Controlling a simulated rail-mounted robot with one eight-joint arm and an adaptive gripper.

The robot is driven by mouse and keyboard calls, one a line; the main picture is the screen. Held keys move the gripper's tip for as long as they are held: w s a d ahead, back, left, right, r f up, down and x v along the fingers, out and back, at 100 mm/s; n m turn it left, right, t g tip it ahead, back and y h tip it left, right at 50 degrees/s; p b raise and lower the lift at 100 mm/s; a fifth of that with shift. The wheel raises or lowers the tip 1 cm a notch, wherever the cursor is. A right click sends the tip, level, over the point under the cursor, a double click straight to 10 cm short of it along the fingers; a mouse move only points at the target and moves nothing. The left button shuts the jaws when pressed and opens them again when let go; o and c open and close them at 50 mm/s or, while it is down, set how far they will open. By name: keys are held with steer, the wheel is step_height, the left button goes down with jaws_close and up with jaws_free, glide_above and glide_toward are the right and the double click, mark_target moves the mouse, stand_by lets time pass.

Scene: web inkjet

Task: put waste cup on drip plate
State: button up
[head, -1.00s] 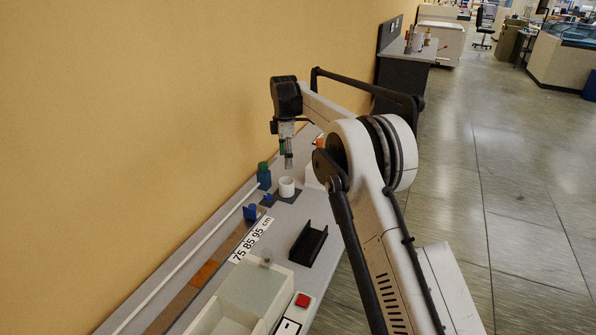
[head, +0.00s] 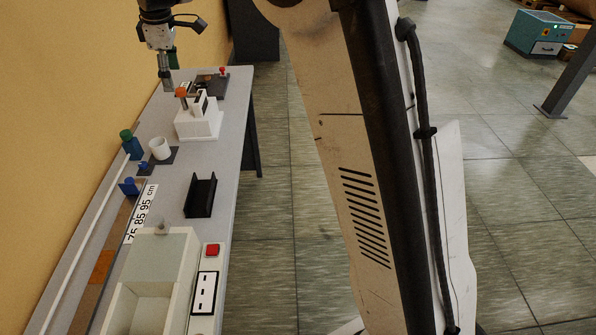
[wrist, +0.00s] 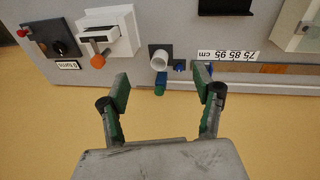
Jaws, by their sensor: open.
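A white cup (head: 160,148) stands upright on or at a dark square plate (head: 171,158) near the wall side of the bench. In the wrist view the cup (wrist: 159,60) shows with its rim towards me, and the dark plate (wrist: 153,47) shows around it. I cannot tell for sure whether this plate is the drip plate. My gripper (head: 167,88) hangs above the bench, clear of the cup. In the wrist view my gripper (wrist: 162,84) is open and empty, its fingers wide apart, with the cup beyond the gap.
A blue-green bottle (head: 132,147) and small blue parts (head: 129,187) stand close beside the cup. A white device with an orange knob (head: 198,118) stands behind. A black channel (head: 201,194) and an open pale box (head: 150,285) are nearer. A printed scale (head: 141,214) lies along the bench.

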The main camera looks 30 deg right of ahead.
steer(key=s+d+r+m+t, duration=0.1)
steer(key=s+d+r+m, duration=0.3)
steer(key=s, duration=0.6)
steer(key=s+d+r+m+t, duration=0.1)
steer(key=s+d+m, duration=0.3)
steer(key=s, duration=0.6)
steer(key=s+d+f+m+t, duration=0.1)
steer(key=s+d+f+m, duration=0.1)
steer(key=s, duration=0.5)
steer(key=s+d+f+m+t, duration=0.1)
steer(key=s+d+f+m, duration=0.1)
steer(key=s+f, duration=0.3)
steer(key=s+d+f+m+t, duration=0.1)
steer(key=s+d+f+m, duration=0.1)
steer(key=s, duration=0.7)
steer(key=shift+d+f, duration=0.45)
steer(key=shift+f, duration=0.35)
steer(key=shift+c, duration=0.2)
